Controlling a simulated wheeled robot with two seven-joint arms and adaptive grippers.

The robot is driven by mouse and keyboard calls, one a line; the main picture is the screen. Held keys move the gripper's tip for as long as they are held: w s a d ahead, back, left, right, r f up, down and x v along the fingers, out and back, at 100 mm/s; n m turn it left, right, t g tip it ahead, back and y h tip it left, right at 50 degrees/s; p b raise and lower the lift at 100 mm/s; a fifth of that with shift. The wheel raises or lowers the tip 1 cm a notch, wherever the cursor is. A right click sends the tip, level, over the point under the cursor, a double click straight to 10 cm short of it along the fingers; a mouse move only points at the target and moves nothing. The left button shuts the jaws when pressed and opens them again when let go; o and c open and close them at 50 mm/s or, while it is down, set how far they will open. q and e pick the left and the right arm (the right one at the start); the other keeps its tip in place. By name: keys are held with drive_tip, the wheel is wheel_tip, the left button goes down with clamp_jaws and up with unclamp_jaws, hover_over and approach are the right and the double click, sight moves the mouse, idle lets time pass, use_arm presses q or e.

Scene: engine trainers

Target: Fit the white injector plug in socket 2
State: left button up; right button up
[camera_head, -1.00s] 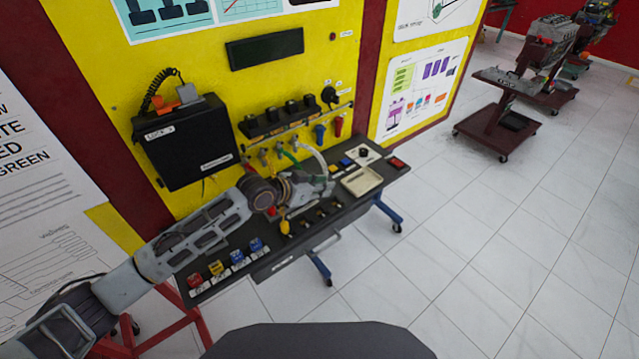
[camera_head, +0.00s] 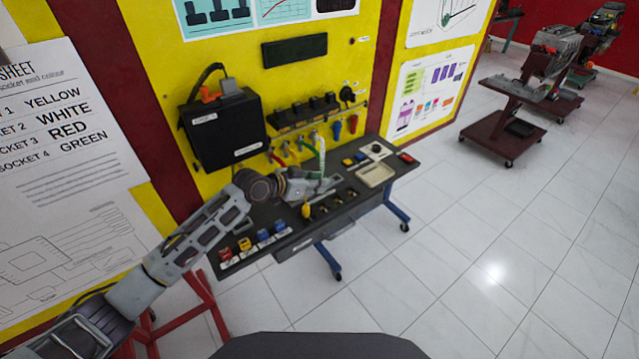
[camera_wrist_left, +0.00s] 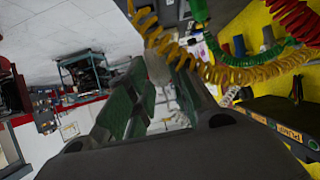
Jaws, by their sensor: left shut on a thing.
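My left gripper (camera_head: 332,183) is shut on the white plug, low over the bench (camera_head: 350,212), behind the row of sockets. The plug is mostly hidden by the fingers in the head view; its pale cable (camera_head: 321,155) rises to the wall panel. In the left wrist view, a whitish body (camera_wrist_left: 158,70) shows between the green-padded fingers (camera_wrist_left: 155,100). A yellow plug (camera_head: 306,211) stands at the left end of the socket row. Sockets (camera_head: 322,208) to its right look empty. I cannot tell the gap between white plug and socket 2. My right gripper is out of view.
A wall sheet (camera_head: 62,120) lists socket 2 as white. Red and green cables (camera_head: 300,146) hang behind the gripper; a yellow coil (camera_wrist_left: 205,70) crosses near the fingers.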

use_arm(q)
drive_tip(key=shift+f+g, duration=0.3)
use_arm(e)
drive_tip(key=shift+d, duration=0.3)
use_arm(q)
drive_tip(key=shift+f, duration=0.1)
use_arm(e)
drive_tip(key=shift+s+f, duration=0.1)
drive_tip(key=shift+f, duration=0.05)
use_arm(q)
drive_tip(key=shift+f+b, duration=0.65)
drive_tip(key=shift+f, duration=0.1)
drive_tip(key=shift+f+b, duration=0.55)
drive_tip(key=shift+f, duration=0.2)
drive_tip(key=shift+f+b, duration=0.85)
drive_tip(key=shift+f, duration=0.4)
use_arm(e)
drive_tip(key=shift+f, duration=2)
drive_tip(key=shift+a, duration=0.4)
use_arm(q)
drive_tip(key=shift+f, duration=0.3)
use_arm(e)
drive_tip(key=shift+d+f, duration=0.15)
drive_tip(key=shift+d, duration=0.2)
